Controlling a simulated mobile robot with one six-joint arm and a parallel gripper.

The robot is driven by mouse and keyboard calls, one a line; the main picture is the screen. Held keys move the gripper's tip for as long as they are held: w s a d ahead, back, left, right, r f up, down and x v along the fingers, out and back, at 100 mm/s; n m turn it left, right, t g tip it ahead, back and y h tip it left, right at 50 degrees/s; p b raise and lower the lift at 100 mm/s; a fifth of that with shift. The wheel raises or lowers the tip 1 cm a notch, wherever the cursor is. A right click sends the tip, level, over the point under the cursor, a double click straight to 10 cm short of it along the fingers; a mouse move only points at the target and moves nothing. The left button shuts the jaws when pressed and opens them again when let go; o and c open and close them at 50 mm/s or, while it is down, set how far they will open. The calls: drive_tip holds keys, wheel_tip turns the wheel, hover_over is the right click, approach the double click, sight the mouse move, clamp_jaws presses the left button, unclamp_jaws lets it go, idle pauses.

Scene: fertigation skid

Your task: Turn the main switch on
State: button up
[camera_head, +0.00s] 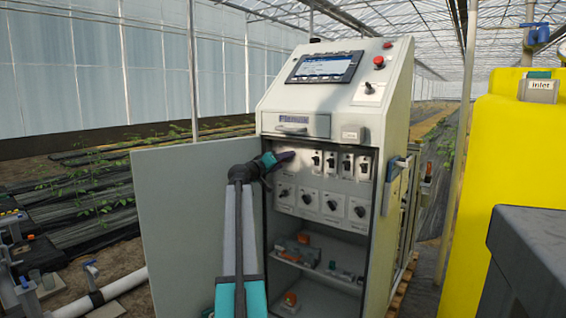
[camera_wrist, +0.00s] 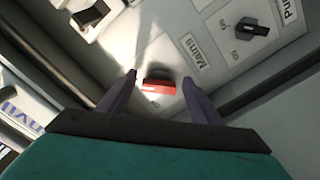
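The main switch (camera_wrist: 159,84) is a small red handle with a dark part behind it. It sits on the grey switch panel beside a label that appears to start with "Main". My gripper (camera_wrist: 160,80) is open, with one dark finger on each side of the switch and a narrow gap visible on both sides. Whether the tips reach the panel cannot be told. In the head view my gripper (camera_head: 287,156) is at the upper left of the switch panel (camera_head: 310,183) inside the open cabinet. There it hides the main switch.
A black rotary switch (camera_wrist: 250,29) sits beside the main switch, and several more fill the panel. The cabinet door (camera_head: 165,225) stands open at left. Above are a screen (camera_head: 325,67) and a red button (camera_head: 379,61). A yellow tank (camera_head: 510,150) stands at right.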

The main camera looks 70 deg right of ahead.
drive_tip(key=shift+r, duration=0.1)
idle(0.3)
drive_tip(key=p+v, duration=0.2)
drive_tip(key=v, duration=1.1)
drive_tip(key=shift+a+p, duration=0.35)
drive_tip(key=shift+p, duration=0.05)
idle(0.4)
